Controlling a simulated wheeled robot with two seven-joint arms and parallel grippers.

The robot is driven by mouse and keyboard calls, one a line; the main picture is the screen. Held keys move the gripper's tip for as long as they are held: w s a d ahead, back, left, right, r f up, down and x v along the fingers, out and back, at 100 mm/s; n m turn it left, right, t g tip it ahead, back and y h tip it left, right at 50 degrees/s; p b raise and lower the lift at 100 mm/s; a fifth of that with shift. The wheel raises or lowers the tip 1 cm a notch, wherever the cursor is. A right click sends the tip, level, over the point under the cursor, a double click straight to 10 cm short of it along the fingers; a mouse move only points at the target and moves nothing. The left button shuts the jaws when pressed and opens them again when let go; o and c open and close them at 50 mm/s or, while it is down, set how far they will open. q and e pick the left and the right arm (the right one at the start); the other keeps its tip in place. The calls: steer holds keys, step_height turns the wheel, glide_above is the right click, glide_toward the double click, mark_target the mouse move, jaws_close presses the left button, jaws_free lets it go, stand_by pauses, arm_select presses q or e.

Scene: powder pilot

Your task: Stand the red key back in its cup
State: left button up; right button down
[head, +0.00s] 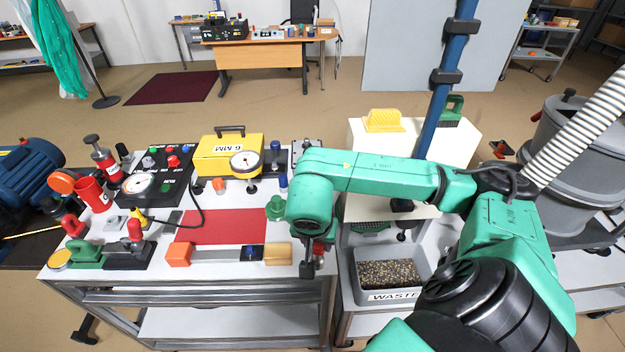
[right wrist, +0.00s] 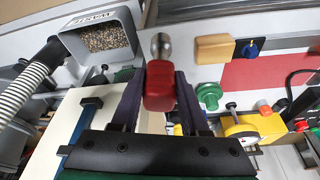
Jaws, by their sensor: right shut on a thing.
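My right gripper (head: 309,262) hangs over the right end of the white bench and is shut on the red key. In the right wrist view its dark fingers (right wrist: 160,80) clasp the sides of the key's red handle (right wrist: 158,90), and a rounded metal end (right wrist: 160,45) sticks out past them. In the head view only a bit of red (head: 319,248) shows beside the gripper. A red cup (head: 93,194) stands at the bench's left side, far from the gripper; I cannot tell for sure that it is the key's cup. My left gripper is not in view.
A red mat (head: 226,227) lies mid-bench, with an orange-and-wood-ended bar (head: 225,255) in front. A green knob (head: 275,208), yellow 6 MM case (head: 228,156) and dial gauge (head: 245,162) stand nearby. A grey waste bin (head: 392,296) is to the right.

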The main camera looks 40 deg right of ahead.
steer(key=shift+a, duration=0.25)
steer(key=shift+w+f+b, duration=0.1)
steer(key=shift+b, duration=0.55)
steer(key=w+d, duration=1.2)
steer(key=w, duration=0.4)
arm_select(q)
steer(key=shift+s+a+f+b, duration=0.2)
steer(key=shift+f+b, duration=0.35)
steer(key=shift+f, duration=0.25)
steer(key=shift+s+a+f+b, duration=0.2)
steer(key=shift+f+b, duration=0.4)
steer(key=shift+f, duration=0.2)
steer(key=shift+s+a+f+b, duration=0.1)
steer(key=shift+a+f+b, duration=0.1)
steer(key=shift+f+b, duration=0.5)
arm_select(e)
steer(key=shift+s+d+f, duration=0.1)
steer(key=shift+d+f, duration=0.05)
steer(key=shift+f, duration=2)
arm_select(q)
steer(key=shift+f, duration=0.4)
arm_select(e)
steer(key=shift+f, duration=0.55)
